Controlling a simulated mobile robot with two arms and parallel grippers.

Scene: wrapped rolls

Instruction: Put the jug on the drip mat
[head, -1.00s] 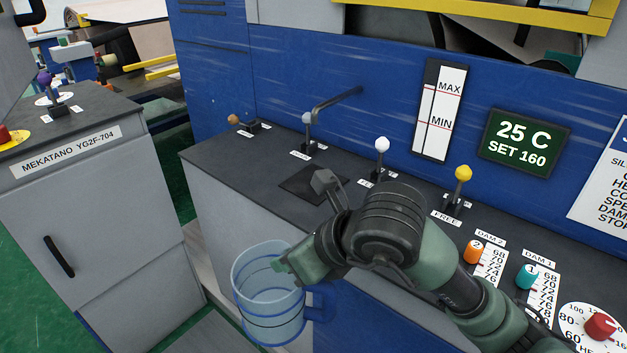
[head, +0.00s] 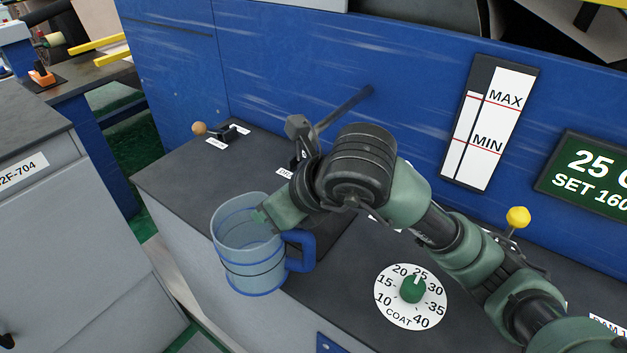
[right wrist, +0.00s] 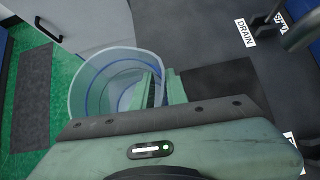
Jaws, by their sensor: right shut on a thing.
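The translucent blue jug (head: 243,262) is upright in my right gripper (head: 265,218), which is shut on its rim side. Its blue handle points right in the head view. In the right wrist view the jug (right wrist: 92,84) is left of the fingers (right wrist: 158,90), partly over the counter's front edge and partly over the floor. The drip mat, a dark square, lies on the counter just right of the jug in the right wrist view (right wrist: 222,88). In the head view the mat (head: 336,236) is partly hidden by my right arm and the jug. My left gripper is out of view.
The dark counter top (head: 195,175) runs along a blue machine wall. A green coat dial (head: 411,290) is right of the jug. A grey cabinet (head: 70,240) stands at left across a gap.

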